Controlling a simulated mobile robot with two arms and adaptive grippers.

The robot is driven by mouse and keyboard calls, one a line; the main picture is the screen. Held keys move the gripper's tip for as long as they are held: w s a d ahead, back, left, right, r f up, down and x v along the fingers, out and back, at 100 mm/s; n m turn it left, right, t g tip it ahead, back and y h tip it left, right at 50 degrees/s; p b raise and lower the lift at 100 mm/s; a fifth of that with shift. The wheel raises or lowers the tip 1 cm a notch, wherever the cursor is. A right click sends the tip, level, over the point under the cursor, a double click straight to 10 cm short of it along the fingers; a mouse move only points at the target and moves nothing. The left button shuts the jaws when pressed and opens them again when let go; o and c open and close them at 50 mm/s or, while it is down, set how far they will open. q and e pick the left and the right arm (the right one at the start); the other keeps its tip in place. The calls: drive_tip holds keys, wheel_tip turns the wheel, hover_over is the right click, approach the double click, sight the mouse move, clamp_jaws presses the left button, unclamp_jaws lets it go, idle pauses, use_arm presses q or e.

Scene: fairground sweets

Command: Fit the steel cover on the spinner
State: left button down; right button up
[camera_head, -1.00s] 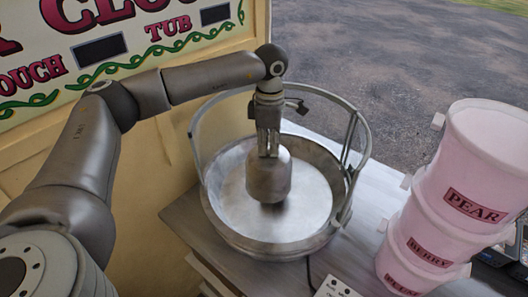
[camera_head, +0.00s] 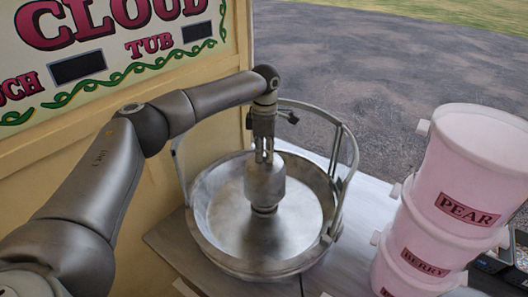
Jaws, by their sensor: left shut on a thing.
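My left gripper (camera_head: 264,151) points straight down over the middle of the wide round metal bowl (camera_head: 212,250). It is shut on the top of the steel cover (camera_head: 265,184), a dull grey upright cylinder. Just under the cover, a darker round part of the spinner (camera_head: 264,209) shows at the bowl's centre. The cover lines up with it, but I cannot tell whether it is seated or slightly above. The cover hides most of the spinner. My right gripper is not in view.
A clear curved guard with metal posts (camera_head: 338,185) stands around the bowl's rim. Stacked pink tubs (camera_head: 450,185) labelled PEAR and BERRY stand to the right. A painted sign board (camera_head: 110,60) is at the left. The grey counter (camera_head: 350,225) is bare between bowl and tubs.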

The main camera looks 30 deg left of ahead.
use_arm(q)
wheel_tip(320, 180, down, 9)
drive_tip(key=b, duration=0.4)
drive_tip(key=shift+r, duration=0.2)
drive_tip(key=shift+f, duration=0.1)
idle(0.4)
drive_tip(key=shift+f+b, duration=0.4)
idle(1.0)
drive_tip(key=c, duration=1.5)
unclamp_jaws()
drive_tip(key=shift+s, duration=0.1)
drive_tip(key=shift+o, duration=0.3)
